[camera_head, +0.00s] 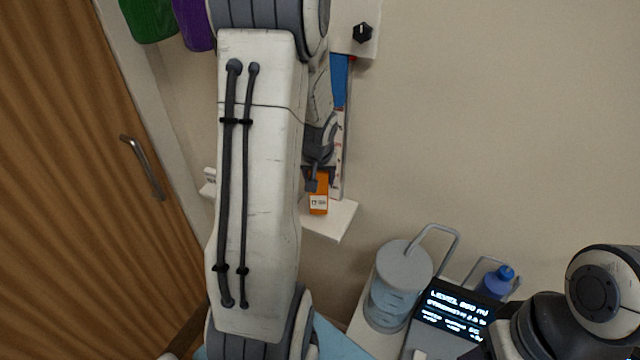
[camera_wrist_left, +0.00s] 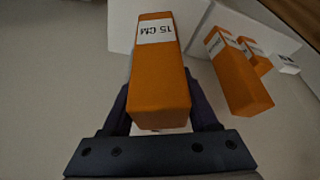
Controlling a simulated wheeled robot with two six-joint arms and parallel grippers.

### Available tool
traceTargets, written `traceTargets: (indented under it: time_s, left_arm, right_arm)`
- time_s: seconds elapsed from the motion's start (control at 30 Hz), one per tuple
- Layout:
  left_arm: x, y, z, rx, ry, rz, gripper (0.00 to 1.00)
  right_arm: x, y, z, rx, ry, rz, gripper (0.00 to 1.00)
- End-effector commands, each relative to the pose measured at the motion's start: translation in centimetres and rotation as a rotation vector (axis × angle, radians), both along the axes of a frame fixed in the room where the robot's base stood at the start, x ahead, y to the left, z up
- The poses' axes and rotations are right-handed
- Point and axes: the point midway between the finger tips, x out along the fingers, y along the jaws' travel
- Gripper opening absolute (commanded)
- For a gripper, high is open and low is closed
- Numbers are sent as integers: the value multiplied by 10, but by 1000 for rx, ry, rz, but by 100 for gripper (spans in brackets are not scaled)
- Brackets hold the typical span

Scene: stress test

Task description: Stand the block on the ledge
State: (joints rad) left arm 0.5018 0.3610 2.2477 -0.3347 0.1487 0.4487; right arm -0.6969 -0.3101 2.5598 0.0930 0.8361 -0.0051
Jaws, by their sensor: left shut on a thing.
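The orange block (camera_head: 319,205) with a white label is in my left gripper (camera_head: 318,181), which is shut on it. The block's lower part shows in front of the white ledge (camera_head: 338,222) on the wall; I cannot tell whether they touch. My arm hides the ledge's middle. In the left wrist view the held block (camera_wrist_left: 160,85), marked "15 CM", sits between the dark fingers, long and roughly in line with the view. A white surface (camera_wrist_left: 122,28), likely the ledge, lies beyond it. My right gripper is not in view.
More orange blocks (camera_wrist_left: 240,80) show to the right in the left wrist view. A ruler-like strip (camera_head: 338,150) stands behind my gripper. A lidded canister (camera_head: 398,290), a lit display (camera_head: 455,315) and a blue-capped bottle (camera_head: 495,282) stand lower right. A wooden door (camera_head: 80,180) is at left.

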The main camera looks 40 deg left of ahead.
Motion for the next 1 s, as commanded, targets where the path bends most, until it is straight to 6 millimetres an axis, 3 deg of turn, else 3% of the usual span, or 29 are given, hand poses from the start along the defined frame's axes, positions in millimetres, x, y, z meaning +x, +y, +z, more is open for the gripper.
traceTargets:
  time_s: [0.03, 0.17, 0.63, 0.67, 0.7, 1.0]
  left_arm:
    - [-1, -1, -14, -2, 4, -2, 0]
    - [0, -1, -32, -1, 2, -2, 0]
    - [0, -1, -38, -1, 0, -1, 0]
    - [0, -1, -36, -1, 2, -1, 71]
    - [0, -1, -36, -1, 2, -1, 87]
    - [-1, -1, -36, -2, 2, 0, 90]
  right_arm:
    - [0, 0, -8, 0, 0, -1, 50]
    - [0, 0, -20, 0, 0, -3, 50]
    - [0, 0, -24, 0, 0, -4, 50]
    - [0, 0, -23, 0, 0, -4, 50]
    - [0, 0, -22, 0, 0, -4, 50]
    - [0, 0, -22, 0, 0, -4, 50]
